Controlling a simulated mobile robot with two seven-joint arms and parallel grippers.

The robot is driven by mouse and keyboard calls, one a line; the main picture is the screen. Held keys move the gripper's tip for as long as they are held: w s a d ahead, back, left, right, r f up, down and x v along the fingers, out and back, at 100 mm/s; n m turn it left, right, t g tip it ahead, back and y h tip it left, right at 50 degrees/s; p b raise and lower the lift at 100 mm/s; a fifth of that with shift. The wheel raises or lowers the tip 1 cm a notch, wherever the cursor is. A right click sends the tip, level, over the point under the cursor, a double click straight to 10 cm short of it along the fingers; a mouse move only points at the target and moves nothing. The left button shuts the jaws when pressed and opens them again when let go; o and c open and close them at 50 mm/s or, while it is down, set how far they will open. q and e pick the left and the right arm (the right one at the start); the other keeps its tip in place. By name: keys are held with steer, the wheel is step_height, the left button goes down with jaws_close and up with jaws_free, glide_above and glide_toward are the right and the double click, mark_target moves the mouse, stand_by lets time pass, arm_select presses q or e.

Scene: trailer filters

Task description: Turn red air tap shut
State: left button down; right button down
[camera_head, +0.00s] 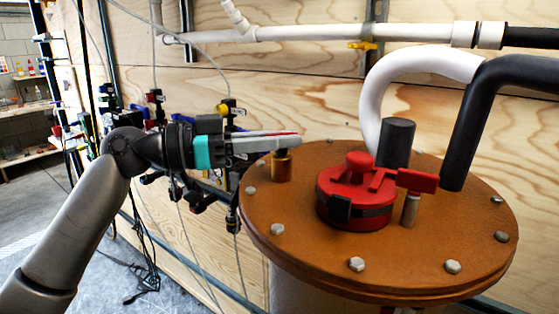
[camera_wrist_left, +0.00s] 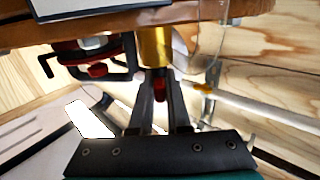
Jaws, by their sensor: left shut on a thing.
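The red air tap has a brass body (camera_head: 281,165) standing near the left rim of the round brown lid. Its red handle (camera_head: 287,133) shows only as a thin strip along my left gripper. My left gripper (camera_head: 298,139) comes in level from the left, just above the brass body, and is shut on the handle. In the left wrist view the red handle (camera_wrist_left: 159,90) lies between the two fingers (camera_wrist_left: 161,76), with the brass body (camera_wrist_left: 155,45) beyond their tips. The fingers hide much of the handle. My right gripper is in neither view.
The brown lid (camera_head: 300,235) has bolts around its rim. A red cap (camera_head: 352,203), a second red lever (camera_head: 417,180) on a grey post and a dark cylinder (camera_head: 396,143) stand to the right. White (camera_head: 376,95) and black (camera_head: 478,120) pipes rise behind. Plywood wall is behind.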

arm_select(q)
steer(key=shift+f+m+g+b, duration=0.1)
steer(key=shift+m+g+b, duration=0.5)
steer(key=shift+g, duration=0.4)
steer(key=m+g, duration=0.2)
steer(key=g, duration=0.1)
steer(key=shift+w+h, duration=0.1)
steer(key=shift+h, duration=0.2)
steer(key=shift+r+m+g+y+p, duration=0.2)
steer(key=shift+m+g+y+p, duration=0.2)
steer(key=shift+m+g, duration=1.6)
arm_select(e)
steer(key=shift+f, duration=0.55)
arm_select(q)
steer(key=shift+f+m+g+y+p, duration=0.1)
steer(key=shift+m+g+y+p, duration=0.3)
steer(key=shift+g, duration=0.75)
steer(key=shift+f+m+g+y+p, duration=0.15)
steer(key=shift+m+g+y, duration=0.3)
steer(key=shift+g, duration=0.7)
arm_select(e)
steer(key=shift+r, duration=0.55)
arm_select(q)
steer(key=c, duration=0.9)
jaws_free()
steer(key=shift+r, duration=0.15)
steer(key=shift+d, duration=0.1)
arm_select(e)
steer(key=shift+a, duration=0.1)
